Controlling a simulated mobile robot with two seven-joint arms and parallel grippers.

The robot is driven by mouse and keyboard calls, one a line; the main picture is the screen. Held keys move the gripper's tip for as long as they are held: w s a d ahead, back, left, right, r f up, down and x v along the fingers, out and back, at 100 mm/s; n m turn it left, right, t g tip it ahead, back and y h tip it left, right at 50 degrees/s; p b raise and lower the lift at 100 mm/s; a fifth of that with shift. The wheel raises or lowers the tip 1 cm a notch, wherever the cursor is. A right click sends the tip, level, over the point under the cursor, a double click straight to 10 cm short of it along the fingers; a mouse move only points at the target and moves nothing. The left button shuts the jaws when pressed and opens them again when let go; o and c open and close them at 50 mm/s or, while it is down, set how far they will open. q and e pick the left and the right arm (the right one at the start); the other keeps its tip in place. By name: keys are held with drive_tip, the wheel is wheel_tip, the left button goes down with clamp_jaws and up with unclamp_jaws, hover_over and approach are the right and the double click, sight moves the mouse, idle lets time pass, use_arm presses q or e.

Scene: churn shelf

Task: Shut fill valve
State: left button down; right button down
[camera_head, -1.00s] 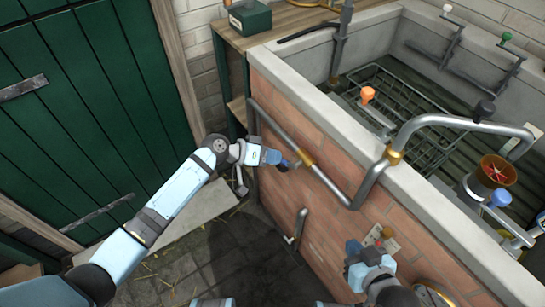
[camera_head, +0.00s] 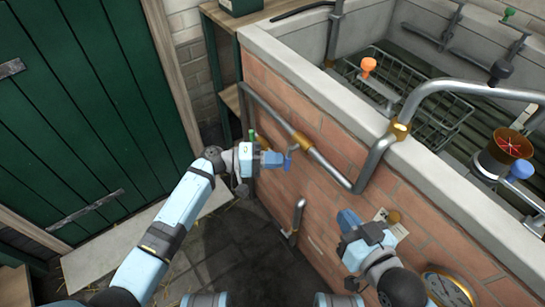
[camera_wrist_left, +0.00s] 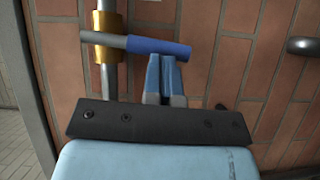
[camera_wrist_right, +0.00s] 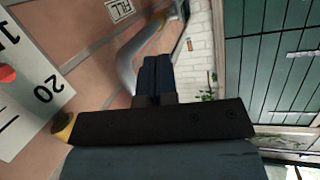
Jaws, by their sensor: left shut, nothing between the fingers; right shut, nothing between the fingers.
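The fill valve is a brass body (camera_head: 303,141) on the grey pipe along the brick wall, with a short blue-handled lever. In the left wrist view the brass body (camera_wrist_left: 105,45) is at upper left, and the blue lever handle (camera_wrist_left: 160,48) points right, across the pipe. My left gripper (camera_head: 276,159) is shut and empty. Its fingertips (camera_wrist_left: 167,58) are right at the handle's lower side; I cannot tell whether they touch it. My right gripper (camera_head: 347,219) is shut and empty in front of the wall, lower right; its fingers also show in the right wrist view (camera_wrist_right: 157,75).
A FILL label (camera_wrist_right: 119,10) is on the wall. A round gauge (camera_head: 448,290) is near my right arm. A bent pipe stub (camera_head: 298,215) sticks out low on the wall. An overhead pipe (camera_head: 440,85) crosses the trough rim. Floor between my arms is free.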

use_arm(q)
drive_tip(key=shift+s+d+f, duration=0.15)
drive_tip(key=shift+s+d, duration=0.05)
use_arm(e)
drive_tip(key=shift+w+a+r, duration=0.1)
drive_tip(key=shift+a+r, duration=0.05)
drive_tip(key=shift+r, duration=0.15)
drive_tip(key=shift+a+r+t+y, duration=0.1)
drive_tip(key=shift+t+y, duration=0.2)
